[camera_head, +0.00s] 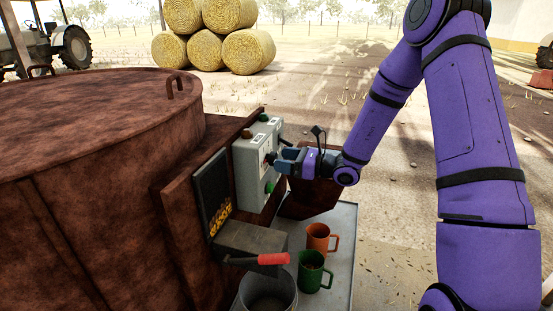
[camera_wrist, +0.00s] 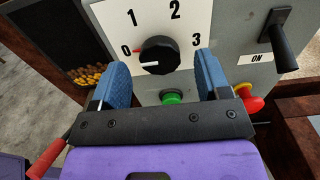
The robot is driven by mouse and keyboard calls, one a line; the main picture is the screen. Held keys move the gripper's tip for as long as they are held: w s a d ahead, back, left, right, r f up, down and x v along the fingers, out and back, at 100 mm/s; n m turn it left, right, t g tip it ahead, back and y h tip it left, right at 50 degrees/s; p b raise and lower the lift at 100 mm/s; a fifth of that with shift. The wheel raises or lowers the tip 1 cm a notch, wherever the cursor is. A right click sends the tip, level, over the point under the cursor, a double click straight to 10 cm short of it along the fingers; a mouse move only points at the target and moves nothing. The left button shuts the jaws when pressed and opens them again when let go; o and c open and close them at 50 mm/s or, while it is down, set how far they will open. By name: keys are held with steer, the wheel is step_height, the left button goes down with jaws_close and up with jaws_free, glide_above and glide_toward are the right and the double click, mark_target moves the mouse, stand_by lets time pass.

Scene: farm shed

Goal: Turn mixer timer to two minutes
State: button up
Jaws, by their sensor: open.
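The mixer timer is a black round knob (camera_wrist: 158,52) on a white dial plate (camera_wrist: 112,12) marked 0, 1, 2 and 3. A red mark at the knob's left edge is at 0. My gripper (camera_wrist: 164,75) is open, its two blue fingers apart on the left and right of the knob in the wrist view. I cannot tell whether either finger touches it. In the head view my gripper (camera_head: 278,159) is at the front of the grey control box (camera_head: 249,166) and hides most of the dial.
A green button (camera_wrist: 172,97) is below the knob, and a black lever (camera_wrist: 284,42) and red button (camera_wrist: 249,101) are to its right. A red-handled chute (camera_head: 254,240) juts out below the box. Green (camera_head: 311,272) and orange (camera_head: 318,238) mugs stand on a tray beside a bucket (camera_head: 268,291).

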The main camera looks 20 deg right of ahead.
steer(key=shift+x, duration=1.4)
steer(key=c, duration=0.8)
steer(key=shift+m, duration=0.3)
steer(key=m, duration=2.3)
steer(key=shift+w+d+f, duration=0.15)
steer(key=shift+d+f, duration=0.05)
steer(key=shift+f, duration=0.15)
